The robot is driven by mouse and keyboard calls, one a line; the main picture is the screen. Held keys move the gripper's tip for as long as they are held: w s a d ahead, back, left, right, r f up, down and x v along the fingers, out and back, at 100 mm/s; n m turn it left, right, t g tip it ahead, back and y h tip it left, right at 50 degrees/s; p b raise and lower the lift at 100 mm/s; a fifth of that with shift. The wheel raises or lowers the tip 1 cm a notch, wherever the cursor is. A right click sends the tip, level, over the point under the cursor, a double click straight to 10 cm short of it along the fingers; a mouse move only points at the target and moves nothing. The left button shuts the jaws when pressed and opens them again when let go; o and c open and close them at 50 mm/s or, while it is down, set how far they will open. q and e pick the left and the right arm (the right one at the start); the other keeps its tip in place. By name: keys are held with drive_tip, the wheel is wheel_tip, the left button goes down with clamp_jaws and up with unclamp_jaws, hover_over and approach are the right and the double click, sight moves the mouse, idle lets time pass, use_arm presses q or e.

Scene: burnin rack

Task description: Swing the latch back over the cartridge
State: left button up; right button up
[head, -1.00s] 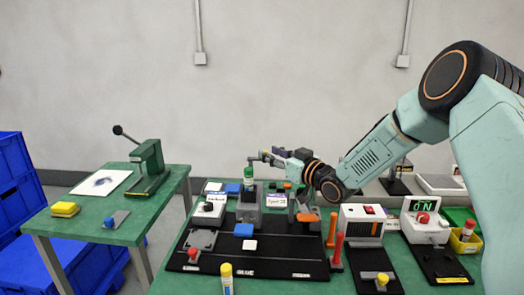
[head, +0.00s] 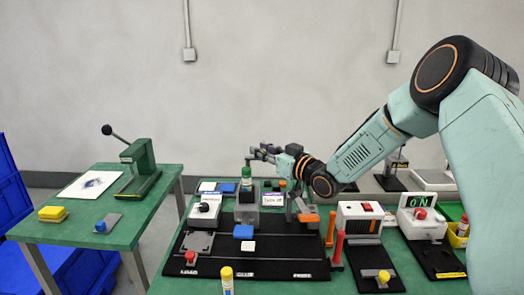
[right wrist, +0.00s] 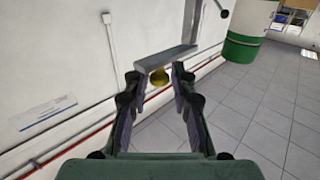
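The latch is too small or hidden to make out in the head view. My left gripper is out of view.
A second green table (head: 130,228) is at the left.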

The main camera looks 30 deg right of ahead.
sight(247, 157)
drive_tip(key=shift+w+d+f, duration=0.1)
drive_tip(key=shift+c, duration=1.4)
clamp_jaws()
drive_tip(key=shift+a+m+h, duration=0.2)
drive_tip(key=shift+m+h, duration=0.2)
drive_tip(key=shift+h, duration=0.2)
drive_tip(key=a+m+g+h, duration=0.1)
drive_tip(key=m+g+h, duration=0.2)
drive_tip(key=h, duration=0.3)
drive_tip(key=s+a+m+g+h, duration=0.1)
drive_tip(key=a+m+g+h, duration=0.1)
drive_tip(key=m+h, duration=0.4)
drive_tip(key=a+m+g+h, duration=0.1)
drive_tip(key=m+g+h, duration=0.3)
drive_tip(key=m+h, duration=0.1)
drive_tip(key=shift+s+a+h, duration=0.3)
drive_tip(key=shift+a+h, duration=0.1)
drive_tip(key=shift+h, duration=0.5)
drive_tip(key=shift+w+a+m+g+h+b, duration=0.15)
drive_tip(key=shift+m+g+h, duration=0.1)
drive_tip(key=shift+m+g, duration=0.3)
drive_tip(key=shift+s+a+m+g+h+b, duration=0.15)
drive_tip(key=shift+m+g, duration=0.25)
drive_tip(key=shift+g, duration=0.4)
drive_tip(key=shift+w+a+m+g+h+b, duration=0.15)
drive_tip(key=shift+m+g+h, duration=0.15)
drive_tip(key=shift+m+g, duration=0.25)
drive_tip(key=shift+g, duration=0.4)
